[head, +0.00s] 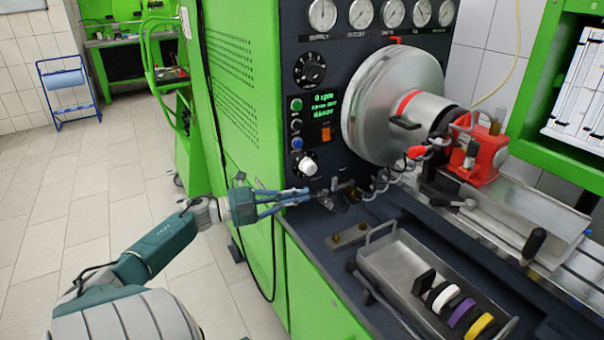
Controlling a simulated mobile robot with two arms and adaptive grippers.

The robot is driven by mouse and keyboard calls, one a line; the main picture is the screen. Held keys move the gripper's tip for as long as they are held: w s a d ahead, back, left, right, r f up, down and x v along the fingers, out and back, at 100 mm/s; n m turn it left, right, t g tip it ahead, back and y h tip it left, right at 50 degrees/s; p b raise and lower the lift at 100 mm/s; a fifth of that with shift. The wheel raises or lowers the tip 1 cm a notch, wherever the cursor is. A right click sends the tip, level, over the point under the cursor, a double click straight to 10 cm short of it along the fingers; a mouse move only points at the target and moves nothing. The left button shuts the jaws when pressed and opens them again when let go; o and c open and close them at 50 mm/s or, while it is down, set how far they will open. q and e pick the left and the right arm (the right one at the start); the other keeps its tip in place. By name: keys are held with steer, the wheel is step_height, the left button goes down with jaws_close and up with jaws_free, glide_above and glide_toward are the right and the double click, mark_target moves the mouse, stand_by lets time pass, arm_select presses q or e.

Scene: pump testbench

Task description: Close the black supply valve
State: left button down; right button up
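My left gripper (306,196) reaches in from the left, at the front left edge of the dark bench. Its blue fingers point right, and their tips are close together beside small dark fittings (340,199) at the foot of the control panel. One of these fittings may be the black supply valve, but its handle is too small and partly covered to tell for certain. I cannot tell whether the fingers touch it or have anything between them. My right gripper is not in view.
Above are a black dial (310,70), a white knob (307,166) and a large metal drum (396,105). A coiled cable (381,184) hangs close right of the fittings. A metal tray (389,262) with coloured rings lies in front.

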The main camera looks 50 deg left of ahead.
arm_select(q)
steer(key=v, duration=1.1)
steer(key=shift+s, duration=0.35)
steer(key=shift+a+f, duration=0.1)
steer(key=shift+f, duration=0.05)
